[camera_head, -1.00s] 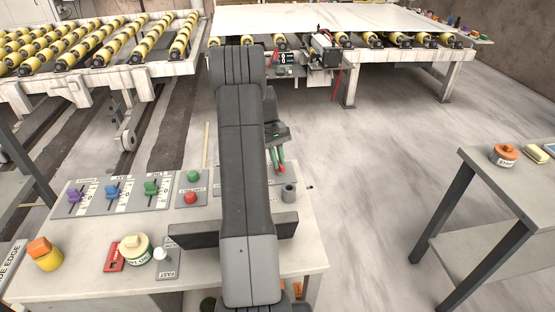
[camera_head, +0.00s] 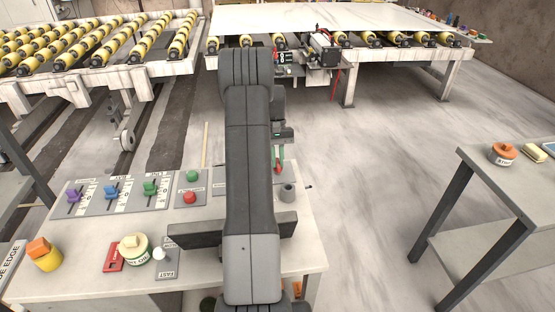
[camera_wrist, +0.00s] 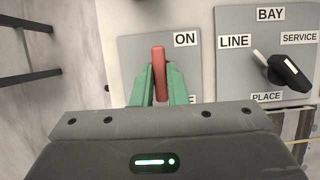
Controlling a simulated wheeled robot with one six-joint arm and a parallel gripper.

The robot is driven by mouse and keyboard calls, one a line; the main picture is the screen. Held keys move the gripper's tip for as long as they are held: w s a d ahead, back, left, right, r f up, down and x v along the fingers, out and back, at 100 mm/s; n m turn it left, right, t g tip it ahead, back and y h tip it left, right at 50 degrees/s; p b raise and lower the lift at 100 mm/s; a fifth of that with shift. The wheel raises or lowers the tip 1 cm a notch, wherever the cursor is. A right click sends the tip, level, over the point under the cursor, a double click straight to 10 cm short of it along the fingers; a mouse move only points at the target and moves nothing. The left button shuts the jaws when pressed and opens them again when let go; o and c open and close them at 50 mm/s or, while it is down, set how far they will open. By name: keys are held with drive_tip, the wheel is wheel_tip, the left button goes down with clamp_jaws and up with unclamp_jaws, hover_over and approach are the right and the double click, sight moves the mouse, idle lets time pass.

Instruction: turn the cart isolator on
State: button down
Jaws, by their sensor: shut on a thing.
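The isolator's red handle (camera_wrist: 160,73) shows in the wrist view on a grey plate (camera_wrist: 132,56). Its free end points toward the top of that view, just left of the ON label (camera_wrist: 185,39). A second label lower on the plate is mostly hidden by my gripper. The green fingers of my gripper (camera_wrist: 161,76) are shut on the handle, one on each side. In the head view my gripper (camera_head: 276,165) is at the right part of the desk, largely hidden behind my arm, with a bit of red at the fingers.
A black selector knob (camera_wrist: 281,71) stands right of the handle, on a plate marked LINE, BAY, SERVICE and PLACE. A red button (camera_head: 191,197) and several coloured switches lie left.

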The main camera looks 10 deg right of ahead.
drive_tip(key=shift+r, duration=0.1)
drive_tip(key=c, duration=1.4)
unclamp_jaws()
drive_tip(key=shift+c, duration=0.2)
drive_tip(key=b+v, duration=0.1)
drive_tip(key=v, duration=1.2)
drive_tip(key=shift+r, duration=0.35)
drive_tip(key=shift+d+f, duration=0.1)
drive_tip(key=shift+f, duration=0.05)
drive_tip(key=p+x, duration=0.1)
drive_tip(key=x, duration=1.2)
drive_tip(key=shift+f, duration=0.3)
